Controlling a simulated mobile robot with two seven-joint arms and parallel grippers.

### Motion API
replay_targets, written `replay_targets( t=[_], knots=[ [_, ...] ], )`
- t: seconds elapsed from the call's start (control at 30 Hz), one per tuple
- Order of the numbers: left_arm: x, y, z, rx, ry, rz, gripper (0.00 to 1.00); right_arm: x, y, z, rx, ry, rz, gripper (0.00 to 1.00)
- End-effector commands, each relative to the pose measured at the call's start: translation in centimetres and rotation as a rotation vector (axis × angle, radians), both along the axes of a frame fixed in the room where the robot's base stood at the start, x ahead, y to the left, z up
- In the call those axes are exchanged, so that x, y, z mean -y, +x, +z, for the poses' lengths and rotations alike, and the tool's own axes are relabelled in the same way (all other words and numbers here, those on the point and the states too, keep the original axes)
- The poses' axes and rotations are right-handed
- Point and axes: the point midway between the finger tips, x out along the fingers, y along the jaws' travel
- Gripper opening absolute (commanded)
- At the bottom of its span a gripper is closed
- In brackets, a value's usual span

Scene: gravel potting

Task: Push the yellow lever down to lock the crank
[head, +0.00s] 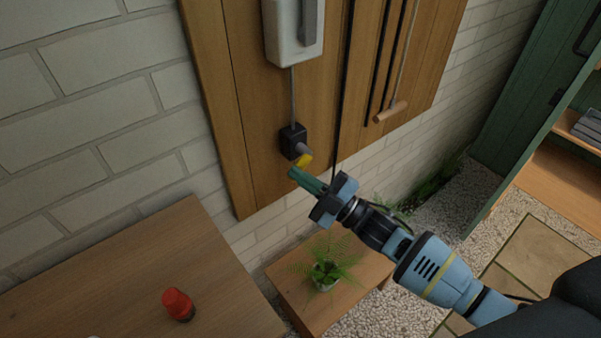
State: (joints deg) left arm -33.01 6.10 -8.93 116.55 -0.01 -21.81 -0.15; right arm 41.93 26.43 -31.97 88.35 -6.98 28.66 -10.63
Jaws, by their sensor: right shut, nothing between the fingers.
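The yellow lever (306,160) shows at the lower side of a small black box with a grey knob, the crank mechanism (293,141), on the wooden wall panel. My right gripper (293,173) is shut and empty. Its green fingertips are just below and left of the yellow lever, very close to it; I cannot tell whether they touch. The gripper partly overlaps the lower part of the lever area. My left gripper is not in view.
A rod runs up from the black box to a white-grey box (294,30). A wooden handle (391,112) hangs on a rod at right. A red-capped object (178,304) stands on the wooden table (110,275). A potted fern (325,272) sits on a low wooden stand.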

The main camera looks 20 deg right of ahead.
Motion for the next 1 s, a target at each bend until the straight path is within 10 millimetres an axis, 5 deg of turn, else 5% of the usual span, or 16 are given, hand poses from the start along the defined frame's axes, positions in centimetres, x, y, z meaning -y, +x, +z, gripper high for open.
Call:
replay_targets(
  t=[0.7, 1.0],
  knots=[
    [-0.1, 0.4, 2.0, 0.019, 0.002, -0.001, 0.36, 2.0, 0.9, -1.6, 0.243, -0.587, -0.003, 0.00],
    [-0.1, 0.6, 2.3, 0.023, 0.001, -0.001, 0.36, 2.5, 1.0, -2.0, 0.259, -0.632, -0.002, 0.00]
  ],
)
